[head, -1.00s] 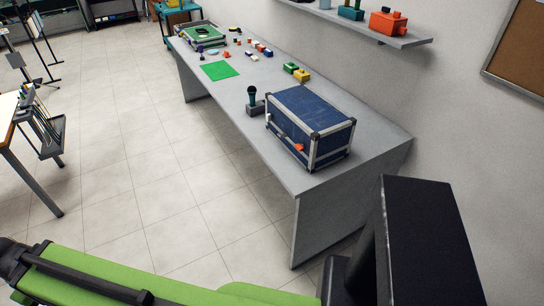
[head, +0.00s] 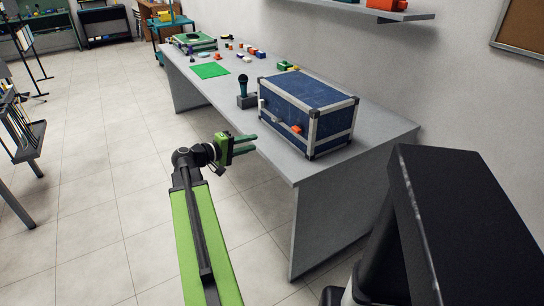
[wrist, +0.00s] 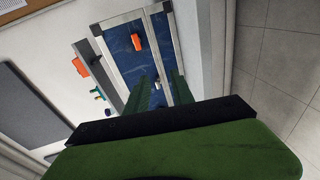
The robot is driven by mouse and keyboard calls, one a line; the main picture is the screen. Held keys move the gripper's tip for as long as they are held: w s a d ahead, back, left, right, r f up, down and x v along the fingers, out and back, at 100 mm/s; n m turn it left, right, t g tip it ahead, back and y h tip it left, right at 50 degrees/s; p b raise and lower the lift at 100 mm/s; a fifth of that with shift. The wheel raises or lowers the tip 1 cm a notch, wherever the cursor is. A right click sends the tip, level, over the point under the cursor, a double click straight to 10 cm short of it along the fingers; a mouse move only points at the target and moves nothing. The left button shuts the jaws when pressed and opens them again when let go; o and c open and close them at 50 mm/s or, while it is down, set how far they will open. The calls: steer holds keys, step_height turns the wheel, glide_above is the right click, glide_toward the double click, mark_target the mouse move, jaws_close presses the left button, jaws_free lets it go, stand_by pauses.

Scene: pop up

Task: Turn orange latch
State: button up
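A blue case (head: 312,100) with silver edges and dark corners stands on the grey table. The orange latch (head: 296,129) is on its front face, towards the right; it also shows in the wrist view (wrist: 137,42). A small white piece (head: 261,104) is at the left of that face; a white piece also shows between the fingers in the wrist view (wrist: 157,84). My gripper (head: 256,143) is in front of the table's front edge, left of the latch and apart from the case. Its two green fingers (wrist: 160,92) are spread with nothing between them.
A dark microphone-like object on a stand (head: 244,92) is left of the case. A green mat (head: 210,71) and several small blocks lie farther along the table (head: 300,172). A wall shelf (head: 350,9) hangs above. Floor in front is clear.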

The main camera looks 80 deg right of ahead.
mark_target(294, 131)
steer(key=shift+s+d+r+m+g+h+b, duration=0.1)
steer(key=shift+s+d+r+g+b, duration=0.25)
steer(key=shift+s+d, duration=1.5)
steer(key=shift+s+d+r+m+g+h+b, duration=0.1)
steer(key=shift+s+d+g, duration=0.6)
steer(key=shift+s, duration=2.05)
steer(key=shift+s+d+r+m+g+h+b, duration=0.15)
steer(key=shift+s+d+r+g, duration=0.1)
steer(key=shift+s+d, duration=1.7)
steer(key=shift+s+a, duration=0.35)
steer(key=shift+a, duration=0.1)
jaws_close()
steer(key=m, duration=0.3)
steer(key=shift+m, duration=0.35)
steer(key=m, duration=0.4)
steer(key=shift+m, duration=0.3)
steer(key=m, duration=0.4)
steer(key=shift+m, duration=0.4)
steer(key=m, duration=0.4)
steer(key=shift+c, duration=1)
jaws_free()
steer(key=shift+m, duration=0.3)
steer(key=o, duration=0.4)
